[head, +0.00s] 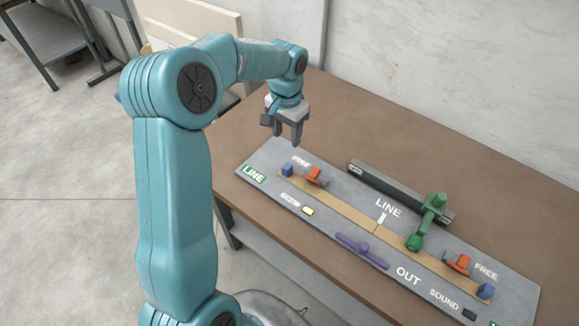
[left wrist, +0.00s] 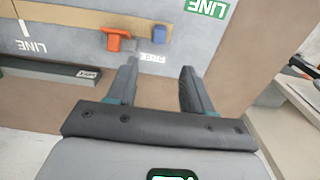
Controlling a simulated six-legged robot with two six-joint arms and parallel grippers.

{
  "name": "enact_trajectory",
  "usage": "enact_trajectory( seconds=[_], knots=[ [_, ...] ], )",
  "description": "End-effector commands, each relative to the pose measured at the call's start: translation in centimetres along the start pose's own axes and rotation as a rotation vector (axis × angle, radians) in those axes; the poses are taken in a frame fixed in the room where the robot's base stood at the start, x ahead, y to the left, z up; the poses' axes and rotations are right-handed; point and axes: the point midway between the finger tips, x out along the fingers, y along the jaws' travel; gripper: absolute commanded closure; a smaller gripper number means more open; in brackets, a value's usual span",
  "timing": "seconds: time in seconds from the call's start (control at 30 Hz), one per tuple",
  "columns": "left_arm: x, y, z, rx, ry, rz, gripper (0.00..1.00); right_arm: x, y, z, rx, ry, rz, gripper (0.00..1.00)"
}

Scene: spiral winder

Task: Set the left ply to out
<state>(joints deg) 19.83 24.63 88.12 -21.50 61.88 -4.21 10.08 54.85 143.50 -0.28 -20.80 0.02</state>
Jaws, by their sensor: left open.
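The grey control panel (head: 315,222) lies on the brown table, with a tan strip along it. Near its left end are an orange-red piece (head: 315,177) and a small blue block (head: 287,169) beside a FREE label; which part is the left ply is not marked. In the left wrist view, the orange-red piece (left wrist: 118,39) and blue block (left wrist: 159,34) lie beyond the fingers. My left gripper (head: 288,138) is open and empty, above the table just behind the panel's left end; its two fingers also show in the wrist view (left wrist: 160,72).
A green lever (head: 430,222) crosses the panel from a dark bar (head: 390,186) at the back. A purple handle (head: 361,250) lies near the front edge by OUT. Another orange-red piece (head: 457,263) and blue block (head: 486,291) sit at right. A wall stands behind.

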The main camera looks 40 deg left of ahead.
Motion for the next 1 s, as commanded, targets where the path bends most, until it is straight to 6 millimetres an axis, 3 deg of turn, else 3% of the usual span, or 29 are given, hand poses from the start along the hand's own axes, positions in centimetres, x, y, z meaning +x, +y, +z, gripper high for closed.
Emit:
enact_trajectory(
  seconds=[0.3,0.5,0.7,1.0],
  knots=[
    [7.6,0.1,0.4,0.0,-0.007,0.003,0.49,-0.9,-0.3,0.0,0.0,0.0,0.0,0.51],
    [11.6,0.2,0.3,0.0,-0.006,0.003,0.49,-1.4,-0.5,0.0,0.0,0.0,0.0,0.51],
    [13.6,0.2,0.0,-0.001,-0.002,0.002,0.49,-1.6,-0.6,0.0,0.0,0.0,0.0,0.51],
    [13.9,0.2,-0.1,-0.001,-0.001,0.001,0.49,-1.6,-0.6,0.0,0.0,0.0,0.0,0.51]
  ],
)
